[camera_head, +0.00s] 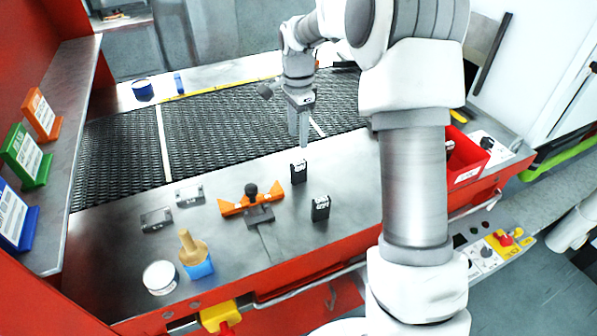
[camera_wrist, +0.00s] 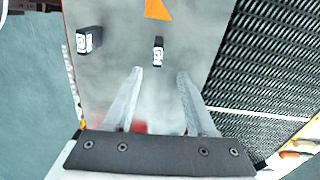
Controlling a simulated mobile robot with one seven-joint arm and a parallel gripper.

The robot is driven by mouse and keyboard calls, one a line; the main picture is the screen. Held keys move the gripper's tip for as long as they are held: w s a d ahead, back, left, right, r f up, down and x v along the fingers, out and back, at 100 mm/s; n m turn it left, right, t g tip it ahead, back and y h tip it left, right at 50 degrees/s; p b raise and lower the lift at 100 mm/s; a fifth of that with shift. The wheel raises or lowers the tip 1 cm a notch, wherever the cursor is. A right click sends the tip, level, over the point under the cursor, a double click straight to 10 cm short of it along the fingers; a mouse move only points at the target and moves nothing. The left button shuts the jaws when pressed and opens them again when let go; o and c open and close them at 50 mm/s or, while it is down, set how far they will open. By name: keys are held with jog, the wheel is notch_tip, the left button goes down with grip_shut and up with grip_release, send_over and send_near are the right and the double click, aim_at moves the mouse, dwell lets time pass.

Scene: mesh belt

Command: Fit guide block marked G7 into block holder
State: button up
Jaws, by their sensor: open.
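Two black guide blocks with white labels stand on the steel table: one farther back (camera_head: 299,172) and one nearer the front edge (camera_head: 320,208). They also show in the wrist view, one ahead between the fingertip lines (camera_wrist: 158,52) and one at upper left (camera_wrist: 89,39). I cannot read which is G7. Two small grey metal holders, one nearer (camera_head: 157,219) and one farther (camera_head: 189,194), sit at left on the table; which is the block holder is unclear. My gripper (camera_head: 300,142) is open and empty, pointing down behind the farther block; its fingers (camera_wrist: 160,74) are apart.
An orange piece with a black knob (camera_head: 237,206) sits mid-table. The mesh belt (camera_head: 220,120) runs behind. A red bin (camera_head: 464,158) is at right.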

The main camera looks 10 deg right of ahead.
aim_at(298, 162)
notch_tip(298, 162, down, 8)
jog(key=shift+f, duration=0.2)
jog(key=shift+s+f+p, duration=0.2)
jog(key=shift+f+p, duration=0.45)
jog(key=shift+f, duration=1.95)
grip_shut()
